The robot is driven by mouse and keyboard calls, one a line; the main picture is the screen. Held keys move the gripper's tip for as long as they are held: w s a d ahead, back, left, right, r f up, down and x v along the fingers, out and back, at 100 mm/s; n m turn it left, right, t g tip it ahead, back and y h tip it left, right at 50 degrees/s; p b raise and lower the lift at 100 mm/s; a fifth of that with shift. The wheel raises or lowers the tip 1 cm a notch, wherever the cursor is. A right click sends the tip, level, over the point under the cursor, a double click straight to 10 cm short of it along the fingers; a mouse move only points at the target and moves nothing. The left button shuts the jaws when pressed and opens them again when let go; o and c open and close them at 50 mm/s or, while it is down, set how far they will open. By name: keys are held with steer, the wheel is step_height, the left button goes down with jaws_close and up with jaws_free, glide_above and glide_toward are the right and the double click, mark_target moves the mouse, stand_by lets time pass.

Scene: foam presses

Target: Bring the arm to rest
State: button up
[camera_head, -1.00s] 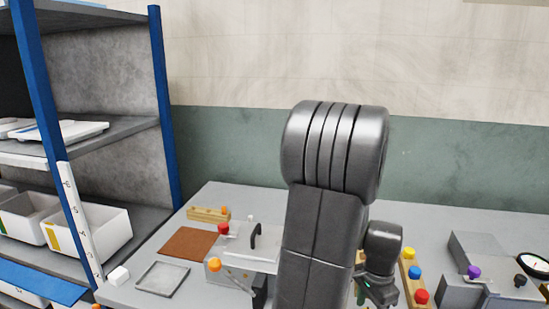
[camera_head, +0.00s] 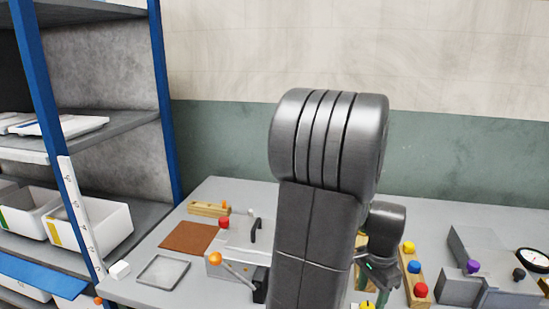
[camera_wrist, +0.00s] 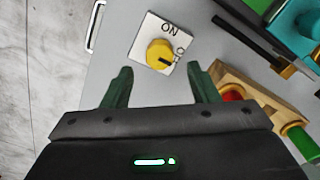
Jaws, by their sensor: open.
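My gripper (camera_head: 374,287) hangs over the bench to the right of my upright arm, pointing down. In the wrist view its two green fingers (camera_wrist: 160,69) are spread apart with nothing between them. A yellow knob (camera_wrist: 160,54) on a white plate (camera_wrist: 149,31) marked ON and OFF lies just beyond the fingertips, apart from them. The knob's dark mark points toward the OFF side. A yellow piece at the bottom edge of the head view (camera_head: 367,306) is probably this knob. My arm hides the middle of the bench.
A wooden block with coloured knobs (camera_head: 420,296) stands close right of my gripper; pegs on a wooden block (camera_wrist: 232,93) show in the wrist view. A grey press (camera_head: 228,255) is left of my arm, another grey fixture (camera_head: 462,290) right. A blue-posted shelf (camera_head: 165,100) stands left.

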mark_target(367, 305)
step_height(367, 305, up, 9)
step_height(367, 305, down, 14)
steer(key=shift+r, duration=0.25)
steer(key=shift+f, duration=0.3)
steer(key=n+p, duration=0.1)
steer(key=n, duration=0.4)
steer(key=shift+r, duration=0.1)
steer(key=n+p, duration=0.1)
steer(key=n, duration=0.3)
steer(key=shift+n, duration=0.3)
steer(key=n+p, duration=0.1)
steer(key=n, duration=0.3)
steer(key=shift+n+p, duration=0.3)
steer(key=shift+p, duration=0.1)
steer(key=shift+a+n+p, duration=0.1)
steer(key=shift+n+p, duration=0.65)
steer(key=shift+n, duration=1.15)
